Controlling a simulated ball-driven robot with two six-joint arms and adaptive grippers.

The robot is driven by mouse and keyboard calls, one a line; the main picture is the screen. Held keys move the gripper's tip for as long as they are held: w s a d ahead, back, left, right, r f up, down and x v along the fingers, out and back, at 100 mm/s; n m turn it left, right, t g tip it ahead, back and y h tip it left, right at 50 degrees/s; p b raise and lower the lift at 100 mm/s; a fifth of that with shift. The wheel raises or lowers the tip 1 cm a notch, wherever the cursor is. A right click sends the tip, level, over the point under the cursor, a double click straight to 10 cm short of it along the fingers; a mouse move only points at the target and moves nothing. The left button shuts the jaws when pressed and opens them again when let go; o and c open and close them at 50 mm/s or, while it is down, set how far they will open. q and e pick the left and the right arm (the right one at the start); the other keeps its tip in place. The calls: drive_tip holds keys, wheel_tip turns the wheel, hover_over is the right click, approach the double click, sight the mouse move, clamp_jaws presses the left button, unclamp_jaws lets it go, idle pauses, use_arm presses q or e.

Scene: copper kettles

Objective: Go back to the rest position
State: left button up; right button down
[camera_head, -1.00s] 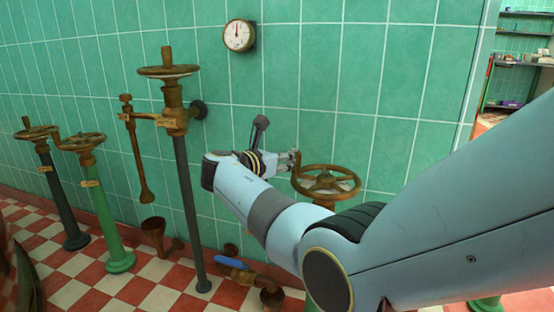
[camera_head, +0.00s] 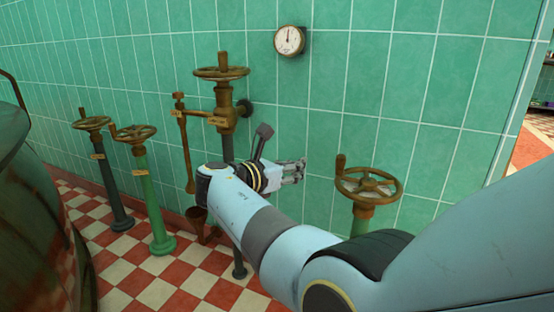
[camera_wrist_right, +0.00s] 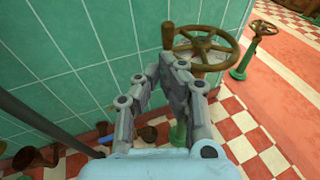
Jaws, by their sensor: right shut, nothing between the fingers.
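My right gripper (camera_head: 301,171) is shut and empty in the head view, at the end of my pale blue arm, in front of the green tiled wall. It is left of a brass handwheel (camera_head: 368,186) on a green post, with a gap between them in that view. The wrist view shows the gripper's grey fingers (camera_wrist_right: 163,68) with their tips close together. The same handwheel (camera_wrist_right: 207,47) shows just beyond them there, partly hidden by the fingers. My left gripper is not in view.
A tall valve with a handwheel (camera_head: 221,73) stands behind my forearm. Two lower valves, one on a dark post (camera_head: 112,185) and one on a green post (camera_head: 150,200), stand further left. A round gauge (camera_head: 289,41) hangs on the wall. A large dark kettle (camera_head: 35,220) fills the left edge.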

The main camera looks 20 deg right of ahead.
drive_tip(key=s+a+f+m+g+y+p, duration=0.1)
drive_tip(key=s+f+m+y+p, duration=0.2)
drive_tip(key=s+f, duration=1.1)
drive_tip(key=s+f+m+g+y+p, duration=0.25)
drive_tip(key=s+f+y, duration=0.5)
drive_tip(key=f, duration=0.95)
drive_tip(key=s+f+m+y+p, duration=0.1)
drive_tip(key=s+m, duration=0.4)
drive_tip(key=s, duration=0.8)
drive_tip(key=s+f+m+g+y+p, duration=0.1)
drive_tip(key=s+f+m, duration=0.3)
drive_tip(key=s, duration=1)
drive_tip(key=s+d+f+m+y+p, duration=0.1)
drive_tip(key=s+f+m, duration=0.2)
drive_tip(key=s+m, duration=0.4)
drive_tip(key=s, duration=0.7)
drive_tip(key=shift+p, duration=0.35)
drive_tip(key=c, duration=2)
unclamp_jaws()
drive_tip(key=shift+g, duration=0.25)
